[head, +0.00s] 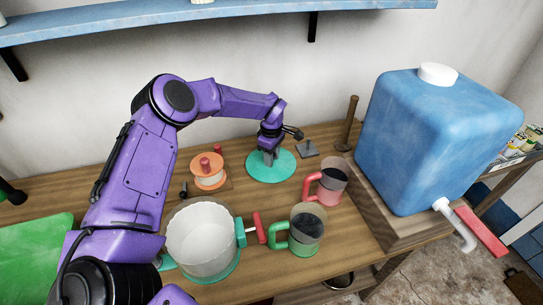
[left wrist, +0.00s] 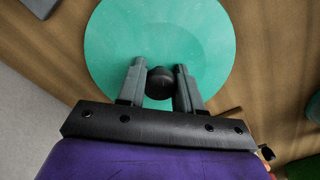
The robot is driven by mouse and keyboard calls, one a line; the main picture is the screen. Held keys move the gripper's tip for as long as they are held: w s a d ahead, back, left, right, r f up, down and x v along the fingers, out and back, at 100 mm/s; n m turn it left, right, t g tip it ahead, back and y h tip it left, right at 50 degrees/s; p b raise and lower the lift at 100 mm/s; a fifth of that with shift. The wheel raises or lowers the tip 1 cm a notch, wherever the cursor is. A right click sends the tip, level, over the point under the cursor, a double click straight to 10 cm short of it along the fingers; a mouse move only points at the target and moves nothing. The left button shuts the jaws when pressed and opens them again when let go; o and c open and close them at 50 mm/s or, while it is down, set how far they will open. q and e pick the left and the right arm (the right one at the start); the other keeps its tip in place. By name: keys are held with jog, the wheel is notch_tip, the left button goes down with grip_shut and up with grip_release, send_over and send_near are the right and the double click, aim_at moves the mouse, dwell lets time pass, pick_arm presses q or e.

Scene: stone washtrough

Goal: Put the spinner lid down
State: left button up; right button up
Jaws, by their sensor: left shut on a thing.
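The spinner lid is a flat teal disc (head: 272,172) with a dark round knob, over the back middle of the wooden table in the head view. My left gripper (head: 269,158) is above it, fingers pointing down, shut on the knob. In the left wrist view the lid (left wrist: 165,40) fills the upper middle, and the gripper's fingertips (left wrist: 160,80) stand on both sides of the knob. I cannot tell whether the disc touches the tabletop. A white bowl (head: 202,238) with a teal base and a red-handled crank stands at the front. My right gripper is out of view.
A blue water tank (head: 432,140) with a tap stands at the right on a wooden stand. A red mug (head: 328,184) and a green mug (head: 300,232) are right and front of the lid. An orange spool (head: 208,172) is at its left. A wooden post (head: 348,125) stands behind right.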

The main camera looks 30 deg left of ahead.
pick_arm(q)
jog(key=o, duration=0.7)
jog(key=shift+f, duration=0.1)
jog(key=o, duration=0.3)
jog(key=shift+o, duration=0.2)
jog(key=shift+s, duration=0.15)
jog(key=shift+r, duration=0.2)
jog(key=shift+r, duration=0.25)
notch_tip(320, 180, up, 12)
jog(key=b, duration=0.1)
jog(key=shift+f, duration=0.25)
